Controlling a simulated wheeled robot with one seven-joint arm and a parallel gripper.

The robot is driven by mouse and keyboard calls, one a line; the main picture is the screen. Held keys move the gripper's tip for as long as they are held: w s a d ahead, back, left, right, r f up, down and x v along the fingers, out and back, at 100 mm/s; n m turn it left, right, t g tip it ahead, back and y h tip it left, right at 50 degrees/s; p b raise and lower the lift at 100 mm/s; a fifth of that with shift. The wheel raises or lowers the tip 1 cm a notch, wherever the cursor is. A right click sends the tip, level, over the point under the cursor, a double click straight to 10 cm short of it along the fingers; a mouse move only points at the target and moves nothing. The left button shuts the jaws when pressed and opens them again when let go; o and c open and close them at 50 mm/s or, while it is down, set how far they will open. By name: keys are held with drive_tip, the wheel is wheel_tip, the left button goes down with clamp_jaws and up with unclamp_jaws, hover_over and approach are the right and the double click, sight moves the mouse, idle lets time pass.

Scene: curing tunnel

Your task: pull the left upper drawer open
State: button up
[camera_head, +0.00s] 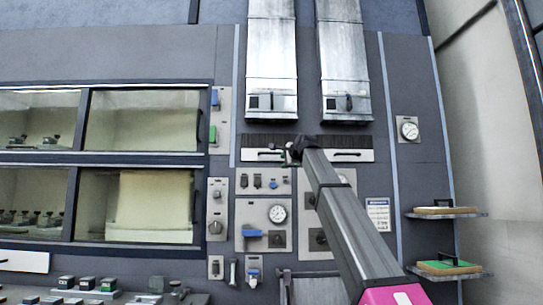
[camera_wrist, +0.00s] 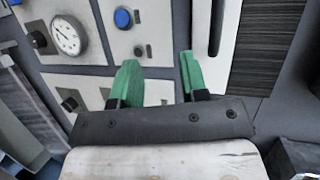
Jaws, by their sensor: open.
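The left upper drawer (camera_head: 250,156) is a white-fronted panel under a dark slatted strip in the head view, with a dark bar handle (camera_head: 268,153). My gripper (camera_head: 290,151) is at its right end in that view and hides part of it. In the wrist view, the white drawer front (camera_wrist: 229,35) and its handle (camera_wrist: 215,28) are at the top, right of centre. My gripper (camera_wrist: 160,66) has its two green fingers spread with nothing between them. The handle is beyond and to the right of the fingers, not between them. The drawer looks closed.
A similar white drawer front (camera_head: 352,156) is to the right. Below are a gauge (camera_head: 277,213), switches and a blue lever (camera_head: 252,233). Two metal ducts (camera_head: 271,50) (camera_head: 342,50) are above. Glazed windows (camera_head: 145,120) are at left, small shelves (camera_head: 447,214) at right.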

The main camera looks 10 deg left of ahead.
approach(272, 154)
drive_tip(key=shift+t+y, duration=0.3)
drive_tip(key=x, duration=1)
drive_tip(key=shift+w+a+f, duration=0.1)
drive_tip(key=shift+w+f, duration=0.15)
drive_tip(key=shift+w, duration=0.1)
clamp_jaws()
